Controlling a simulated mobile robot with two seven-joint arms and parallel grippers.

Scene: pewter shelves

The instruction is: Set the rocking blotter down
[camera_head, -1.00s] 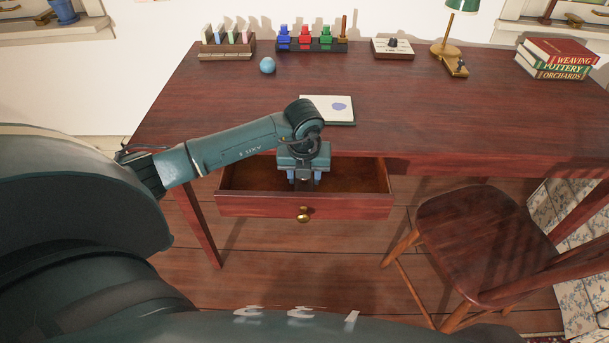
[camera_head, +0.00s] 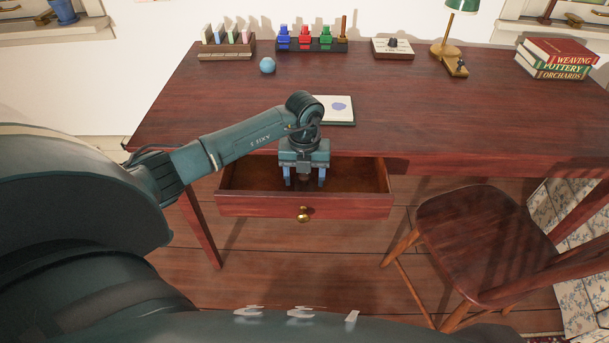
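My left gripper (camera_head: 304,181) points down into the open desk drawer (camera_head: 262,206). Its two blue fingers stand wide apart inside the drawer. A small dark brown piece, seemingly the rocking blotter (camera_head: 304,178), shows between the fingers, low in the drawer. The gripper body hides most of it, so I cannot tell its full shape or whether a finger touches it. My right gripper is not in view.
The drawer's right part (camera_head: 360,178) looks empty. Above it on the desk (camera_head: 220,110) lies a pad with a blue blot (camera_head: 341,108). A blue ball (camera_head: 267,65), stamp racks (camera_head: 310,45), a lamp (camera_head: 450,45) and books (camera_head: 556,60) stand farther back. A chair (camera_head: 480,240) is at right.

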